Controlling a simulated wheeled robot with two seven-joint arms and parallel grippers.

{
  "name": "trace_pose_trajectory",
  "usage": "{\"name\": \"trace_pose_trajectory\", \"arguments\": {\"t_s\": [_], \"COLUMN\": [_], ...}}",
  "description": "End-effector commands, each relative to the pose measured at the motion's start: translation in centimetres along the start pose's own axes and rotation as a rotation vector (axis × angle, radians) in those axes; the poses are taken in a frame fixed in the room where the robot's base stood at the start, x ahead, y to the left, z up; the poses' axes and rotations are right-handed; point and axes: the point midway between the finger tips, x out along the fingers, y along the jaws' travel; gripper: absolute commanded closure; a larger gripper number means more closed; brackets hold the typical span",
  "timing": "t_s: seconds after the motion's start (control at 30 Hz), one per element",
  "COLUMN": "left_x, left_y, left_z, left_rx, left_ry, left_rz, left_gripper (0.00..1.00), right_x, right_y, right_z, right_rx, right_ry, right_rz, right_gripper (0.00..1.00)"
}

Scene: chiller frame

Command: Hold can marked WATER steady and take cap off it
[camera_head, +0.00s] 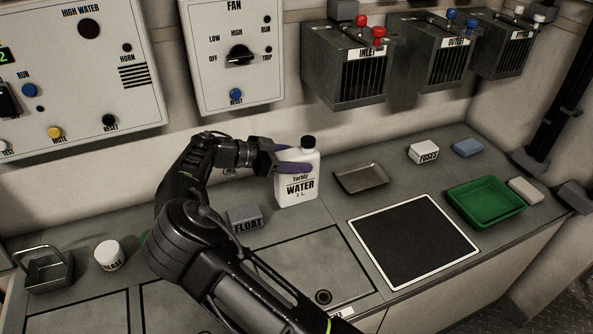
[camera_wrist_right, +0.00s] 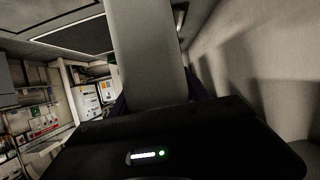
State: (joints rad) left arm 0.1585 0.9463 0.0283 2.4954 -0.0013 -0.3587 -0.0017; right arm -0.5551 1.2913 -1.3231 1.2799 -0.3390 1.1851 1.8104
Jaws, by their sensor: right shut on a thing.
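The white can marked WATER (camera_head: 297,187) stands upright on the grey counter, with its black cap (camera_head: 308,142) on top. My right gripper (camera_head: 293,161) comes in from the left and is shut on the upper body of the can, below the cap. Its purple fingers lie across the can above the label. In the right wrist view, the can (camera_wrist_right: 150,55) shows as a pale upright shape between the fingers. My left gripper is not in view.
A grey FLOAT block (camera_head: 245,217) sits left of the can. A shallow metal tray (camera_head: 361,178), a FUSES box (camera_head: 423,152) and a green tray (camera_head: 486,202) are to the right. A white-bordered dark mat (camera_head: 412,240) lies bare in front. A white lidded jar (camera_head: 109,255) stands at left.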

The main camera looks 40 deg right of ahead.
Motion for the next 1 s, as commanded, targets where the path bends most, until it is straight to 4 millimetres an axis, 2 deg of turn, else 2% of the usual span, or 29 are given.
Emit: {"name": "trace_pose_trajectory", "arguments": {"t_s": [0.1, 0.33, 1.0], "left_x": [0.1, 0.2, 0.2], "left_y": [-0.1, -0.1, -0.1], "left_z": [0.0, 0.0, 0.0], "left_rx": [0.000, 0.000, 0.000], "left_ry": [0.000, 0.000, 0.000], "left_rz": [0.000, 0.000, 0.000], "left_gripper": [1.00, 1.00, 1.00], "right_x": [-0.9, -1.9, -2.0], "right_y": [-0.1, 0.0, 0.0], "right_z": [-2.3, -4.7, -5.1], "right_rx": [0.005, 0.003, 0.002], "right_ry": [0.004, 0.004, 0.005], "right_rz": [-0.002, -0.001, -0.001], "right_gripper": [1.00, 1.00, 1.00]}}
